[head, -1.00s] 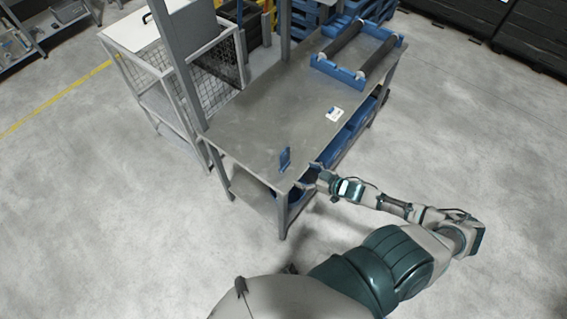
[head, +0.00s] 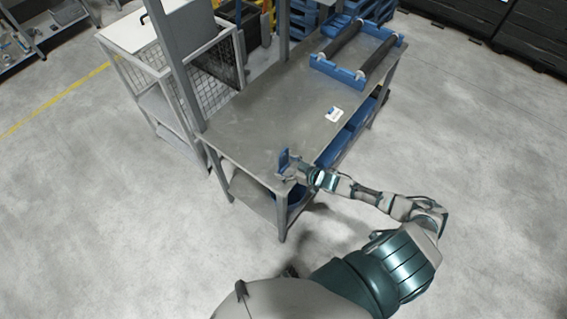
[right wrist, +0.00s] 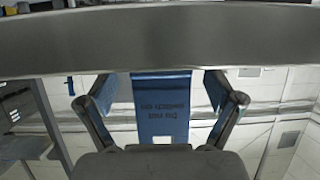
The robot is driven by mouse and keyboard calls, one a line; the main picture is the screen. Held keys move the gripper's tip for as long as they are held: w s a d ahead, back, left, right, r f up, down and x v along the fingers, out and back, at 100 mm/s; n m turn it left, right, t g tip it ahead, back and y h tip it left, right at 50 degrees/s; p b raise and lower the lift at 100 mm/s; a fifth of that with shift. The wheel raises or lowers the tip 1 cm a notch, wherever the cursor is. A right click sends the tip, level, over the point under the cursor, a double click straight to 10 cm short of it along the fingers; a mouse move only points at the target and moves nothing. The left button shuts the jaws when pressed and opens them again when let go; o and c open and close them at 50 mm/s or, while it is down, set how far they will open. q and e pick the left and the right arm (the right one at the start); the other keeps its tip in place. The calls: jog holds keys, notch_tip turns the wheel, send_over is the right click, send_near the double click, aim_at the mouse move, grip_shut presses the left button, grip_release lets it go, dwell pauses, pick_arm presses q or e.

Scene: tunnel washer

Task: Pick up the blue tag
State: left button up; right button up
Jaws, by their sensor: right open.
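The blue tag (head: 283,158) stands upright at the near corner of the grey metal table. My right gripper (head: 288,174) is at the tag, reaching in from the right over the table's near edge, and partly covers its lower part. In the right wrist view, the tag (right wrist: 161,104) shows printed dark text, upside down, between the two spread fingers of my right gripper (right wrist: 160,88). The gripper is open, with a gap on each side of the tag. My left gripper is not in view.
The grey table (head: 250,125) is mostly bare. A white and blue card (head: 334,114) lies on it, and a blue frame with dark rollers (head: 357,50) stands at its far end. A grey post (head: 180,70) and wire-mesh cage (head: 215,65) are at the left.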

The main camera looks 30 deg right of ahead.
jog(key=shift+d, duration=0.1)
jog(key=c, duration=0.8)
jog(key=shift+c, duration=1.3)
jog(key=shift+a, duration=0.2)
jog(key=shift+r, duration=0.1)
